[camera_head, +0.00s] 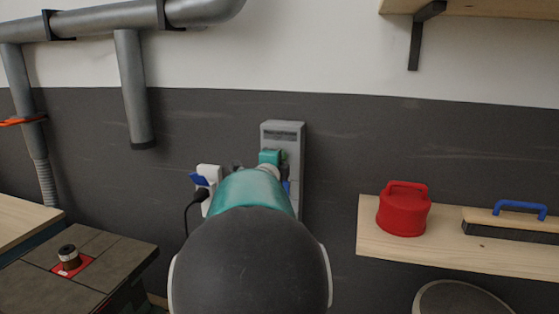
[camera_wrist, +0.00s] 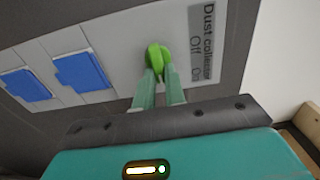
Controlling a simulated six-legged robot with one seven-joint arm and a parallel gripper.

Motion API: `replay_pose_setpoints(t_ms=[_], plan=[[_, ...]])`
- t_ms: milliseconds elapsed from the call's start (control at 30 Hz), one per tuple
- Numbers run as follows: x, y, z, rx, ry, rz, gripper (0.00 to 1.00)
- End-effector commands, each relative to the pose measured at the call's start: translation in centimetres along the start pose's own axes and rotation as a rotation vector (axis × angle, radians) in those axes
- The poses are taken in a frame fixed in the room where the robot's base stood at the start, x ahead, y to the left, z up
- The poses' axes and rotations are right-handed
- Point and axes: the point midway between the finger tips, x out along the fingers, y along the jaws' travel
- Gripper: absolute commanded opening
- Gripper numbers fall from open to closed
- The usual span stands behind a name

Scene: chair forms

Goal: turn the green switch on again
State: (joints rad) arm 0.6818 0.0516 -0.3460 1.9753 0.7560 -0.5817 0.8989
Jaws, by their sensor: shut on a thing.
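The green switch (camera_wrist: 155,58) is a rounded knob on a light grey wall panel (camera_wrist: 120,35), in the upper middle of the wrist view. A label beside it reads "Dust collector", with "Off" and "On" marks. My gripper (camera_wrist: 160,76) has its two pale green fingers shut on the switch, one on each side. Which mark the knob points at, I cannot tell. In the head view, the grey panel (camera_head: 292,131) stands upright on the wall, and my arm hides the switch and much of the panel's lower part.
Two blue socket covers (camera_wrist: 82,72) sit left of the switch. In the head view, a white socket (camera_head: 209,173) with a black plug and cable is left of the panel. A shelf (camera_head: 390,248) on the right holds a red canister (camera_head: 404,210) and a blue-handled brush (camera_head: 515,222).

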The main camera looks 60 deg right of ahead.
Motion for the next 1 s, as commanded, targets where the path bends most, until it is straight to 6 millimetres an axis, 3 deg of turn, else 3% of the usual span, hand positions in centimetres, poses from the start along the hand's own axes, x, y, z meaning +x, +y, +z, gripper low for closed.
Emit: replay_pose_setpoints(t_ms=[567, 600, 700, 1000], plan=[[-0.03, 0.1, -0.01, 0.041, 0.0, 0.001, 0.0], [-0.03, 0.11, -0.02, 0.041, 0.0, 0.001, 0.16], [-0.03, 0.09, -0.01, 0.04, 0.0, 0.001, 0.34], [-0.12, 0.05, 0.0, 0.039, 0.0, 0.0, 0.34]])
